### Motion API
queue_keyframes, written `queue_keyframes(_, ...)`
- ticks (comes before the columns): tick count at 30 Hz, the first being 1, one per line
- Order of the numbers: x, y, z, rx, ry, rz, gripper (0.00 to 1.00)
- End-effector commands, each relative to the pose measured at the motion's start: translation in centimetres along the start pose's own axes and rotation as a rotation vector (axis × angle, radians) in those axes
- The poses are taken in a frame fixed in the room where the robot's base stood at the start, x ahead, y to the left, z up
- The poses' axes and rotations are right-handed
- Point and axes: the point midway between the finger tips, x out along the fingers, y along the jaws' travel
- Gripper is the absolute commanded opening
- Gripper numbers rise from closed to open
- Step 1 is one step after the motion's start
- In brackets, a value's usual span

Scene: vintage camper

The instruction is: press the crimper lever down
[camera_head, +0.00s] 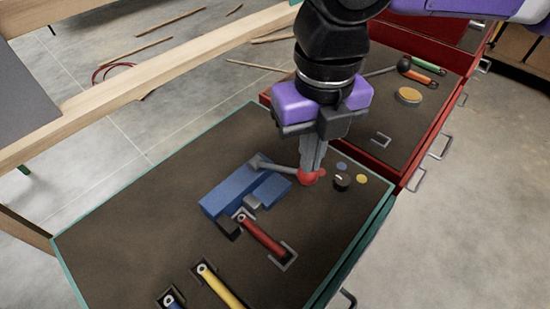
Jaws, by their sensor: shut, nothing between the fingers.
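The crimper (225,198) is a blue block-shaped tool on the dark top of a cabinet, near the middle of the view. Its grey lever (277,168) runs from the crimper's far end to a red knob (307,179) on the right. My gripper (313,170) points down at the knob, fingers together and empty. The fingertips overlap the knob and partly hide it; I cannot tell whether they touch it. How far the lever is tilted is hard to judge from this angle.
A red-handled tool (264,237) and a yellow-handled tool (222,288) lie in front of the crimper. A black dial (341,182) sits close to my gripper's right. A red cabinet (387,153) with tools on top stands behind. A wooden beam (130,92) crosses the upper left.

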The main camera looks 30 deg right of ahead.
Motion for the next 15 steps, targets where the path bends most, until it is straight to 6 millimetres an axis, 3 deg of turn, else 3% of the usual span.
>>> queue_keyframes(15, 1.2, -0.2, -0.4, 0.001, -0.001, 0.000, 0.00)
